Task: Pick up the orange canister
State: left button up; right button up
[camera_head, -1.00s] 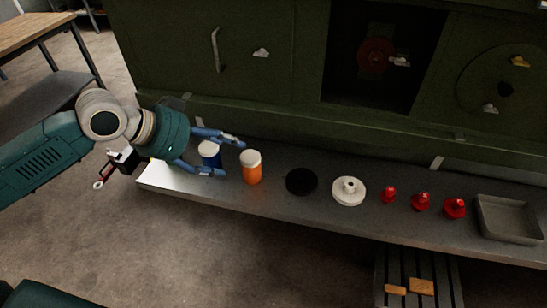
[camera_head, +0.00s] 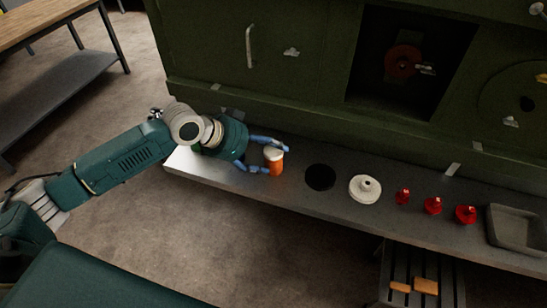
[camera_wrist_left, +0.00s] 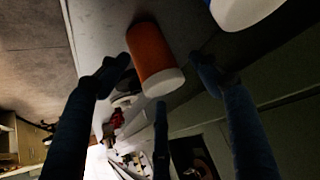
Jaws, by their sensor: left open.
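The orange canister (camera_head: 275,165) with a white lid stands upright on the grey bench ledge. In the left wrist view the orange canister (camera_wrist_left: 150,48) lies between the spread blue fingers. My left gripper (camera_head: 277,159) is open, one finger on the far side of the canister and one on the near side. In the left wrist view gaps show between the canister and the fingers of the left gripper (camera_wrist_left: 158,62). My right gripper is not in view.
The ledge (camera_head: 225,180) also holds a black disc (camera_head: 320,177), a white flanged part (camera_head: 365,189), several red knobs (camera_head: 433,205) and a grey tray (camera_head: 517,231). A white-lidded blue container (camera_wrist_left: 240,10) is close by. The green panel wall (camera_head: 300,105) stands behind.

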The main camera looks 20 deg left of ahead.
pick_arm(q)
jog(key=c, duration=1.2)
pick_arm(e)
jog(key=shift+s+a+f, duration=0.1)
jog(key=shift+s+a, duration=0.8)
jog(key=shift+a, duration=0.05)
